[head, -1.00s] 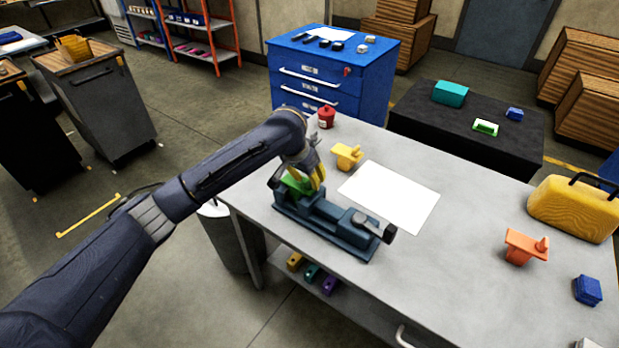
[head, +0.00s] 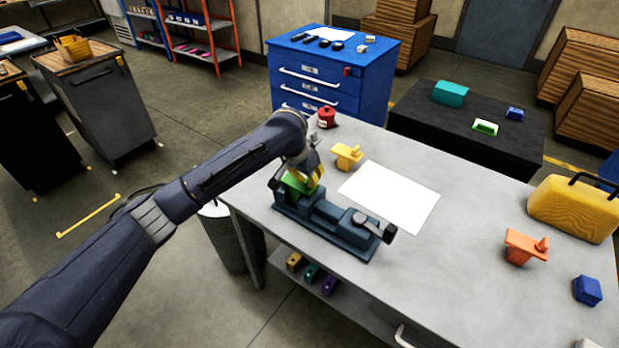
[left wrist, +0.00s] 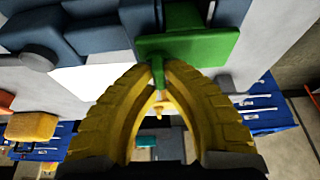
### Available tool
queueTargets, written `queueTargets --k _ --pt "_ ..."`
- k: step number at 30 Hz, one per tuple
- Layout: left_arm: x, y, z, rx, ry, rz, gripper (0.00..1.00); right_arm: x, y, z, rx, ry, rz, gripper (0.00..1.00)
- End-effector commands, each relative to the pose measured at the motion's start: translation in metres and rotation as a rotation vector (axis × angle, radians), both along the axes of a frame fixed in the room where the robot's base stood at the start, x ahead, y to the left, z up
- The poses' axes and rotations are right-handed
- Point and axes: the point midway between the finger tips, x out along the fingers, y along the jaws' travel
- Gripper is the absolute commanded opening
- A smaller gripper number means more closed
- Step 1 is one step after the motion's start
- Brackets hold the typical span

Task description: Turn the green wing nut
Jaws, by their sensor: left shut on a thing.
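The green wing nut (head: 298,183) sits at the left end of the dark blue jig (head: 325,223) on the grey table. In the left wrist view the green piece (left wrist: 188,47) shows as a wide plate with a narrow upright part below it. My left gripper (head: 309,180) is at the green wing nut from above. Its yellow fingers (left wrist: 160,72) close at their tips on the narrow green part. The contact itself is partly hidden in the head view. My right gripper is not in view.
A white sheet (head: 390,196) lies right of the jig. A yellow piece (head: 346,156) and a red container (head: 327,117) stand behind it. An orange piece (head: 522,247), a blue block (head: 587,290) and a yellow case (head: 573,208) are at the right. The table's middle front is clear.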

Motion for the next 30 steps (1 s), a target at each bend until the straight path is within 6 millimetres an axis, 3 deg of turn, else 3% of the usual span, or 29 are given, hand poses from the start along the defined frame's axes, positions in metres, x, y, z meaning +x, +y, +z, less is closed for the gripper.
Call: queueTargets --k 11,30 --pt "0.0009 0.0010 0.0007 0.003 -0.002 -0.141 0.00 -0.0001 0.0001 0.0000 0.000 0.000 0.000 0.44" --pt "-0.0024 -0.0022 0.0011 -0.001 -0.001 -0.737 0.00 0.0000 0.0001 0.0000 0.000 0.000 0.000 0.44"
